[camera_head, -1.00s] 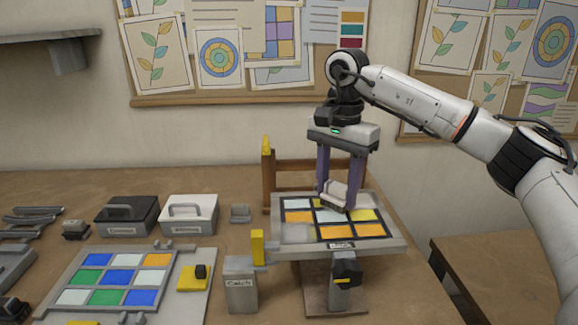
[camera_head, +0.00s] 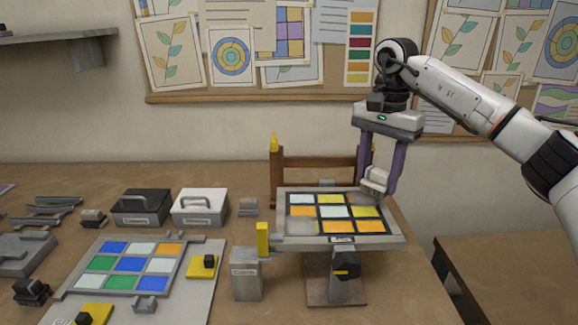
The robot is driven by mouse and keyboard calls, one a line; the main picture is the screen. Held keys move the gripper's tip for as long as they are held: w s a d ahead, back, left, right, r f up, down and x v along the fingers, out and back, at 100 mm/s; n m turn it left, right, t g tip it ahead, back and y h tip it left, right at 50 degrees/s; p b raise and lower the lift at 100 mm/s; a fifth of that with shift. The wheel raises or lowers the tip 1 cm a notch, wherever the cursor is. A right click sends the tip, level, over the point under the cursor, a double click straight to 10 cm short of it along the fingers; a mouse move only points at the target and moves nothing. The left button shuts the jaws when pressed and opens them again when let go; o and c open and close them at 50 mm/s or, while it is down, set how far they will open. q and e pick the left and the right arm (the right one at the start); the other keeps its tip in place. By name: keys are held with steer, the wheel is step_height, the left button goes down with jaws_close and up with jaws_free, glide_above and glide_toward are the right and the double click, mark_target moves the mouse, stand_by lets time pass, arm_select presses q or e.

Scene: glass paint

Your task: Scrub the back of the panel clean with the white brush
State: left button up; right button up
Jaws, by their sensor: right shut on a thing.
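The panel (camera_head: 334,226) lies in a grey tilted frame on a stand, a grid of white, yellow and orange panes in dark lines. Its back right pane (camera_head: 362,199) and front left pane (camera_head: 300,227) look greyish and hazy. My right gripper (camera_head: 378,185) points down at the panel's back right corner, shut on the white brush (camera_head: 374,181). The brush is over or just behind the back right pane; I cannot tell whether it touches. The fingers partly hide it. My left gripper is not in view.
A wooden rack (camera_head: 318,161) stands behind the frame. A grey bin (camera_head: 245,274) and yellow block (camera_head: 262,239) are at its left. A black-lidded box (camera_head: 141,206), a white-lidded box (camera_head: 199,206) and a second coloured panel (camera_head: 125,264) occupy the table's left.

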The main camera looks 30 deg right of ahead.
steer(key=shift+r, duration=1.55)
steer(key=shift+w+a+r, duration=0.15)
steer(key=shift+r, duration=1.25)
